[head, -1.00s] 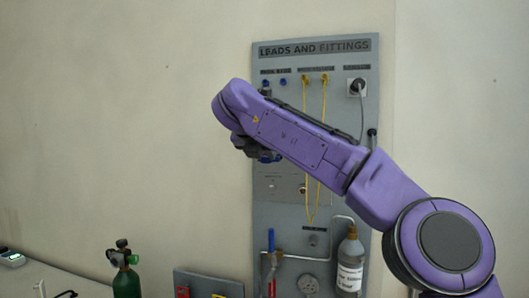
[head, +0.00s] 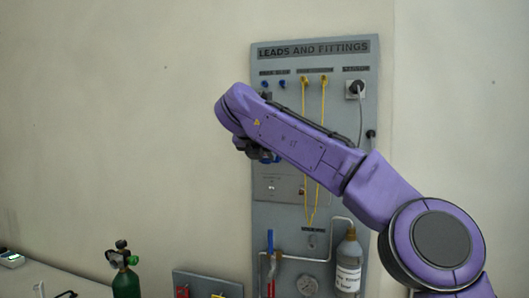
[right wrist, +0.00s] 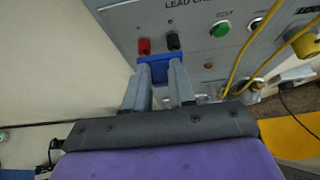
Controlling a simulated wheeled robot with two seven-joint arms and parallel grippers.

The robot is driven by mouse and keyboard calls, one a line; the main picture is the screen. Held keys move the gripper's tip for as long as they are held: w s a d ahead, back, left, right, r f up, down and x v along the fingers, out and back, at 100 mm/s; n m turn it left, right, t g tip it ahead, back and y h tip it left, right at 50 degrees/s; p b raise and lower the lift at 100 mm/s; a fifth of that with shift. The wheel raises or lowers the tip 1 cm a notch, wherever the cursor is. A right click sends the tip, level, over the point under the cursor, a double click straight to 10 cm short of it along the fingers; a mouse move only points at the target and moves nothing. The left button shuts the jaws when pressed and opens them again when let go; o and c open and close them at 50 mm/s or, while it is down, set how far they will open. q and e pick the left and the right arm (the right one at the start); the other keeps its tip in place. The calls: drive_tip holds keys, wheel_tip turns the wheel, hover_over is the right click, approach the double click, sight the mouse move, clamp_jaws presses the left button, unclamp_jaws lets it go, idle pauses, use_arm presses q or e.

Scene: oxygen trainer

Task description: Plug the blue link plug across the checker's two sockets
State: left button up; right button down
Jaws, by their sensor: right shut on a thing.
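My right gripper (right wrist: 155,85) is shut on the blue link plug (right wrist: 157,68), whose blue body shows between the fingertips in the right wrist view. The plug is right by the checker's red socket (right wrist: 144,46) and black socket (right wrist: 173,41), its upper edge just below them in the picture. Whether its pins touch or enter the sockets is hidden. The grey checker (right wrist: 190,22) has part of a "LEAD" label. In the head view my right gripper (head: 262,154) is in front of the board, mostly hidden by my purple arm. My left gripper is not in view.
The checker has a green button (right wrist: 220,31). Yellow leads (right wrist: 241,55) hang close on the right. The "LEADS AND FITTINGS" board (head: 345,200) holds a bottle (head: 349,262) low down. A green cylinder (head: 126,283) stands lower left. The wall left of the board is clear.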

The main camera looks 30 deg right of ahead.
drive_tip(key=shift+w+d, duration=0.2)
drive_tip(key=shift+d, duration=0.1)
drive_tip(key=shift+w+d+p, duration=0.1)
drive_tip(key=shift+p, duration=0.2)
drive_tip(key=c, duration=0.9)
unclamp_jaws()
drive_tip(key=shift+d, duration=0.1)
drive_tip(key=shift+o, duration=0.2)
drive_tip(key=b+v, duration=0.1)
drive_tip(key=v, duration=0.9)
drive_tip(key=shift+b, duration=0.3)
